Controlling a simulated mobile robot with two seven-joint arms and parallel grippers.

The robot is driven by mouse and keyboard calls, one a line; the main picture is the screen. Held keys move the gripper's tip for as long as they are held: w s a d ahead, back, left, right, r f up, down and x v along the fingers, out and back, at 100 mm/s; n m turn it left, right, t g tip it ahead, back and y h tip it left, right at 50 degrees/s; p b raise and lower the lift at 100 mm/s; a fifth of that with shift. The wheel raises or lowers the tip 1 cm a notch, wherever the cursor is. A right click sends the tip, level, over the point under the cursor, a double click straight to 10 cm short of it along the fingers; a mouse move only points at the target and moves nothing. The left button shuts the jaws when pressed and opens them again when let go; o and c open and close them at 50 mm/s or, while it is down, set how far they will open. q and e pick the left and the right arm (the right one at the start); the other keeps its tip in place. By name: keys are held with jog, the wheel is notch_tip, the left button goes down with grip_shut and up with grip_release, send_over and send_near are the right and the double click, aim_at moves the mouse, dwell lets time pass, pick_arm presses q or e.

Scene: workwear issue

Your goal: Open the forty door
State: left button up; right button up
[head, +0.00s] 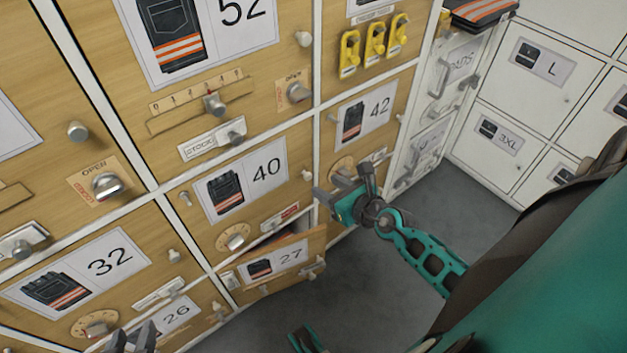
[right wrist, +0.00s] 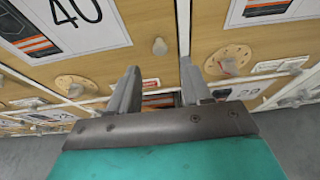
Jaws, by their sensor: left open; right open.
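The forty door (head: 218,218) is wooden, with a white label reading 40 and a picture of dark trousers; it looks shut. Its round pale knob (head: 307,175) is near the right edge. In the right wrist view the knob (right wrist: 158,46) shows beyond the fingertips. My right gripper (head: 342,187) is open and empty, right of the knob and apart from it. It also shows in the right wrist view (right wrist: 158,88). My left gripper (head: 135,338) is open at the bottom edge, partly cut off.
The 27 compartment (head: 312,247) below stands partly open, with a dark gap above its front. Doors 52, 42, 32 and 26 surround the forty door. White lockers (head: 510,65) stand at the right. Grey floor (head: 350,285) is clear.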

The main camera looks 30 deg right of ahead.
aim_at(309, 176)
jog(key=b+x, duration=0.1)
jog(key=x, duration=0.4)
jog(key=shift+w+f+b, duration=0.2)
jog(key=shift+w+b, duration=0.15)
jog(key=shift+w+a+f, duration=0.1)
jog(key=shift+w+f, duration=0.05)
jog(key=shift+w, duration=0.25)
grip_shut()
